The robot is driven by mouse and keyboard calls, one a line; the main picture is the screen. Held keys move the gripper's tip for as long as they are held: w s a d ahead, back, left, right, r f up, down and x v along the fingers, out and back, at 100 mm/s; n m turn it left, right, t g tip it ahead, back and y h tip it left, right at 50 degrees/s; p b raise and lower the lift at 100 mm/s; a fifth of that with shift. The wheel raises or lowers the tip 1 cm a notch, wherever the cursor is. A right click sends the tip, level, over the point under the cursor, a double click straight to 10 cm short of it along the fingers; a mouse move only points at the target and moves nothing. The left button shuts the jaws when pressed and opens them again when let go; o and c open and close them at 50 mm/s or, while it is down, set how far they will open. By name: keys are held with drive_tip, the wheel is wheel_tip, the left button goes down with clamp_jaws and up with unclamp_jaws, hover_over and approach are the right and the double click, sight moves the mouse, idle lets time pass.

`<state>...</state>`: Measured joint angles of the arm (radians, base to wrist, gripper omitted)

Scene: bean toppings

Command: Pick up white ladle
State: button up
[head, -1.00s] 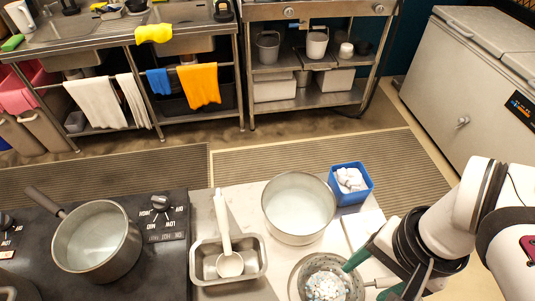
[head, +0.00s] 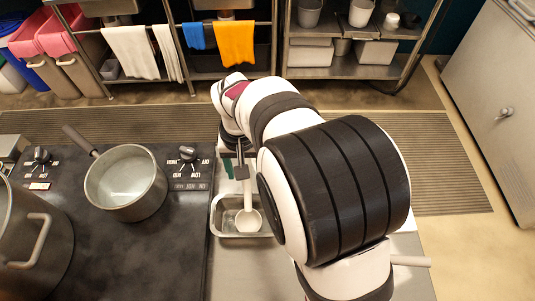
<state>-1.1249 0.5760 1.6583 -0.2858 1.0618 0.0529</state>
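The white ladle (head: 248,220) rests in a small metal tray (head: 216,226), with its bowl inside the tray and its handle pointing up and away toward the back. My gripper (head: 236,168) is at the upper part of the handle, just beyond the tray. A green fingertip shows left of the handle and a dark gripper part lies over it. My arm hides much of the gripper, so I cannot tell whether the fingers touch or close on the handle.
A stove with a saucepan (head: 126,182) and a large pot (head: 35,245) stands to the left. My arm covers most of the counter right of the tray. Mats cover the floor behind, with a steel shelf (head: 345,55) and hanging towels (head: 235,42) beyond.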

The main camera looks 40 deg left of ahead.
sight(247, 195)
wheel_tip(247, 195, down, 3)
drive_tip(key=shift+w+d+f, duration=0.1)
drive_tip(key=shift+f, duration=0.05)
clamp_jaws()
